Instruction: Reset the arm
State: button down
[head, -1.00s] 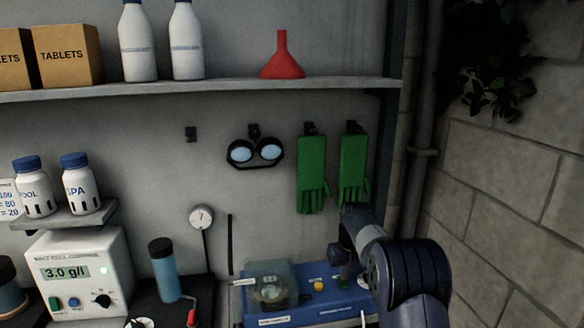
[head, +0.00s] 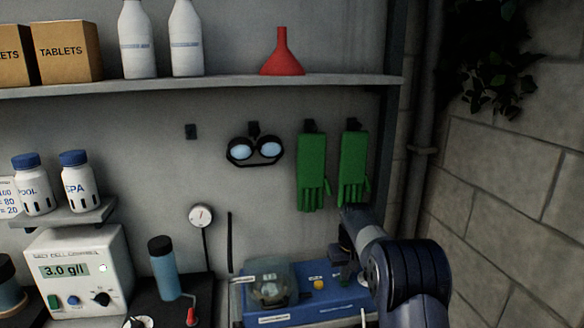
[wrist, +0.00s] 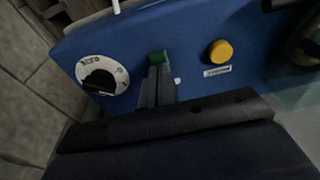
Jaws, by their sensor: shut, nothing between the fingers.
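My arm (head: 400,270) reaches in from the lower right of the head view, over the right part of the blue device (head: 310,310). My gripper (head: 342,272) is partly hidden there behind the arm. In the wrist view my gripper (wrist: 158,70) shows with its fingers together and nothing between them. A green piece (wrist: 158,57) shows at the fingertips; I cannot tell whether they touch it. The blue device (wrist: 190,30) has a black dial (wrist: 100,80) left of the fingers and a yellow button (wrist: 220,52) to their right.
Green gloves (head: 313,172) and goggles (head: 255,151) hang on the wall above the device. A shelf (head: 210,87) holds a red funnel (head: 283,55), bottles and boxes. A block wall (head: 510,190) stands close on the right. A white meter box (head: 80,270) stands at left.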

notch_tip(320, 180, up, 6)
jog(key=p, duration=0.4)
jog(key=shift+f, duration=0.2)
notch_tip(320, 180, up, 3)
jog(key=p, duration=0.2)
jog(key=shift+f+p, duration=0.1)
jog(key=shift+p, duration=0.2)
